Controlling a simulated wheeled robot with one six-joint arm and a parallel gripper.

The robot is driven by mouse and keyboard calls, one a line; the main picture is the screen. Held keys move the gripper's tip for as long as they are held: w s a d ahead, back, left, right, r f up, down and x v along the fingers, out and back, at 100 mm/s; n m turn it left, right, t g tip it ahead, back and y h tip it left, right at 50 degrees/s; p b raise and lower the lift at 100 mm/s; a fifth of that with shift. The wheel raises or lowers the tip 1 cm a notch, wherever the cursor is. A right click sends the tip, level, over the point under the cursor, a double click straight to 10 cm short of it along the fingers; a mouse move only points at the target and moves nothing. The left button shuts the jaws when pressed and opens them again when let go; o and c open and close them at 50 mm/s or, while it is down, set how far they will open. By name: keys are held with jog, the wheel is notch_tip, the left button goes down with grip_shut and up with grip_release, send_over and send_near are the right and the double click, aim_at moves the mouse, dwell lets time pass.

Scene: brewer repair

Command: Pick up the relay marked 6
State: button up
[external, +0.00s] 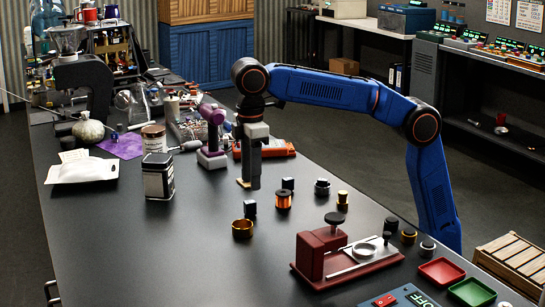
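My gripper (250,184) points straight down over the middle of the bench, with its fingertips at or just above the surface. The fingers overlap from this side, so the gap between them is hidden. A small yellowish piece shows at the fingertips; I cannot tell whether it is part of the gripper. Two small dark blocks that look like relays stand nearby: one (288,184) to the right of the gripper, one (250,209) in front of it. No number is readable on either, so I cannot tell which is marked 6.
Around the blocks stand a copper coil (283,200), a brass ring (242,229), a dark round part (322,187) and a brass cylinder (342,199). A red press-like fixture (325,255) is front right. A tin (158,177) and purple device (212,140) are left. The front-left bench is clear.

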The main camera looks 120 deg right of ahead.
aim_at(252, 201)
jog(key=shift+f, duration=3.2)
jog(key=shift+c, duration=0.3)
grip_shut()
